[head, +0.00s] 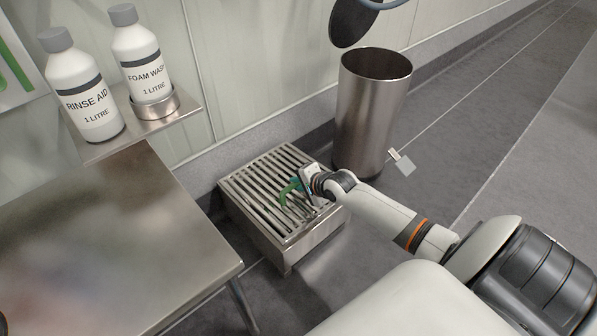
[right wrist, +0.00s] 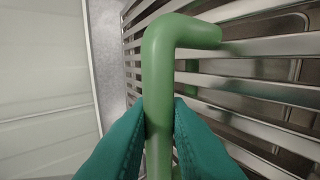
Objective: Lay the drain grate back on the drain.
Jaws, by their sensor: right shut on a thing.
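A slatted steel grate (head: 258,173) tops a low box-shaped steel frame (head: 310,236) on the floor by the wall. I cannot tell whether this frame is the drain; no other drain opening shows. My right gripper (head: 296,188) is over the slats, its teal fingers shut on a green bent bar. In the right wrist view the bar (right wrist: 160,75) runs up between the fingers and bends right over the slats (right wrist: 265,88). I cannot tell whether it touches or is fixed to the grate. My left gripper is not in view.
A tall steel bin (head: 372,110) stands just behind the grate, with a small tag (head: 403,163) beside it. A steel table (head: 110,235) is at the left. A wall shelf (head: 178,125) holds two white bottles. The grey floor at the right is clear.

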